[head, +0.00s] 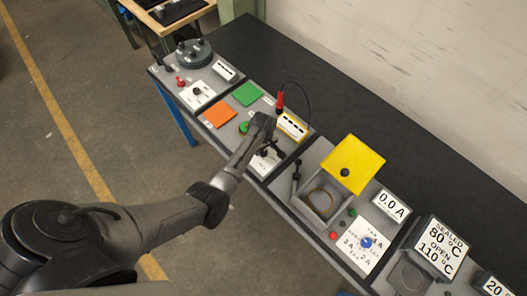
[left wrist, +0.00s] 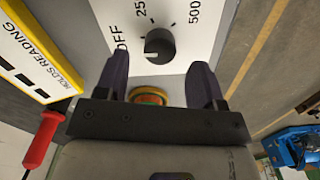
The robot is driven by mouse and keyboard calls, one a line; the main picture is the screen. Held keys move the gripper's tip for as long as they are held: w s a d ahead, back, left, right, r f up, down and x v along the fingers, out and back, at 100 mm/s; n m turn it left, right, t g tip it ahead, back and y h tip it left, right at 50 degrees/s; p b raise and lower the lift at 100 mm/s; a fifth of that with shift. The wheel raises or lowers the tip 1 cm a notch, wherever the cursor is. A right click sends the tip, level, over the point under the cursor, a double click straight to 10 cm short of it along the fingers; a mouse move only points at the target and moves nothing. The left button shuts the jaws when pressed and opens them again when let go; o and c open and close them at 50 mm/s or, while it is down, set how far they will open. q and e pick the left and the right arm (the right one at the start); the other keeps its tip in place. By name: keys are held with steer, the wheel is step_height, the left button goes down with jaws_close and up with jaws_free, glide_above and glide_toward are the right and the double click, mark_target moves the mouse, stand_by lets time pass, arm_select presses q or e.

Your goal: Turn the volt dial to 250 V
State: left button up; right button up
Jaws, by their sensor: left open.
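The volt dial (left wrist: 161,44) is a black round knob on a white plate marked OFF, 25-something (cut off) and 500 in the left wrist view. A pale pointer line on it faces left, toward OFF. My left gripper (left wrist: 159,80) is open, its two dark fingers apart with nothing between them. The dial lies just beyond the fingertips, roughly centred between them; I see no contact. In the head view my left gripper (head: 268,142) is over the dial's white plate (head: 262,166) and largely covers the dial. My right gripper is not in view.
A yellow-framed meter (head: 292,125) with a red probe (head: 280,100) and black cable stands beside the gripper. Orange (head: 218,114) and green (head: 248,94) pads lie to the left. A panel with a yellow lid (head: 352,164) is to the right. The black bench top behind is clear.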

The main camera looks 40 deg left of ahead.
mark_target(263, 151)
arm_select(q)
steer(key=shift+f+b, duration=0.3)
steer(key=shift+f, duration=1.65)
steer(key=c, duration=0.9)
